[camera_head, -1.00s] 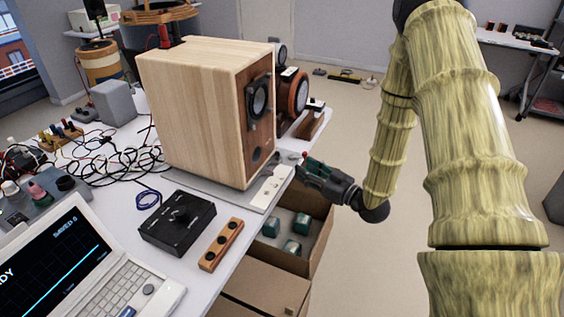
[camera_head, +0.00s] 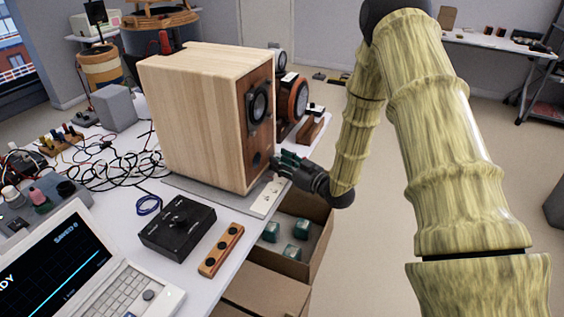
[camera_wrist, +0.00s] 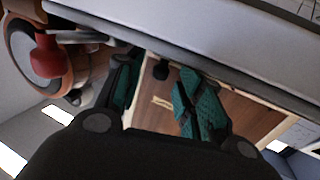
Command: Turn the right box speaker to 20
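The box speaker (camera_head: 205,115) is a pale wooden box with a darker brown front. It stands on a thin grey plate (camera_head: 187,188) at the bench's right edge. In the head view my gripper (camera_head: 279,161) is by the lower front of the speaker, next to a small dark round part (camera_head: 256,161). In the wrist view, which looks upside down, the teal fingertips (camera_wrist: 160,90) are apart. A black knob-like part (camera_wrist: 160,70) shows between them, against what looks like the speaker's brown front (camera_wrist: 245,112). I cannot tell whether the fingers touch it.
A white strip (camera_head: 267,198) lies before the speaker. A black control box (camera_head: 178,226), a wooden bar with dark knobs (camera_head: 221,250) and a laptop (camera_head: 60,262) are nearer. An open cardboard box (camera_head: 318,235) sits below the bench edge. Behind stands an orange-rimmed round unit (camera_head: 298,98).

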